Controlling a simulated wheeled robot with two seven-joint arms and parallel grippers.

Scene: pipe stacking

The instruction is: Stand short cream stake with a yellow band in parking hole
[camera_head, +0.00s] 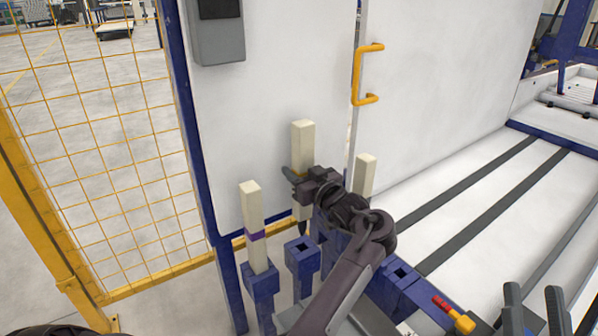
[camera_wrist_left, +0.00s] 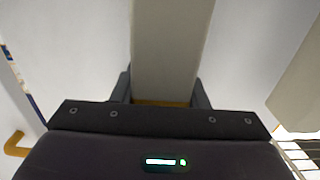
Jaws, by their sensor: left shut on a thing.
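The cream stake with a yellow band (camera_head: 303,143) is upright in my left gripper (camera_head: 299,184), which is shut on it around the band. In the left wrist view the stake (camera_wrist_left: 171,50) runs up between the fingers, and a strip of the yellow band (camera_wrist_left: 162,103) shows at the palm. The stake's lower end is partly hidden by the gripper, and I cannot tell whether it touches anything. A blue post with an empty square hole (camera_head: 302,252) stands just below and near it. My right gripper (camera_head: 534,305) is at the bottom right, its fingers apart and empty.
A cream stake with a purple band (camera_head: 252,206) stands in a blue post at left. Another cream stake (camera_head: 365,176) stands behind my left arm. More blue holders (camera_head: 402,278) are at right. A yellow mesh fence (camera_head: 110,150) and white panel (camera_head: 265,110) lie behind.

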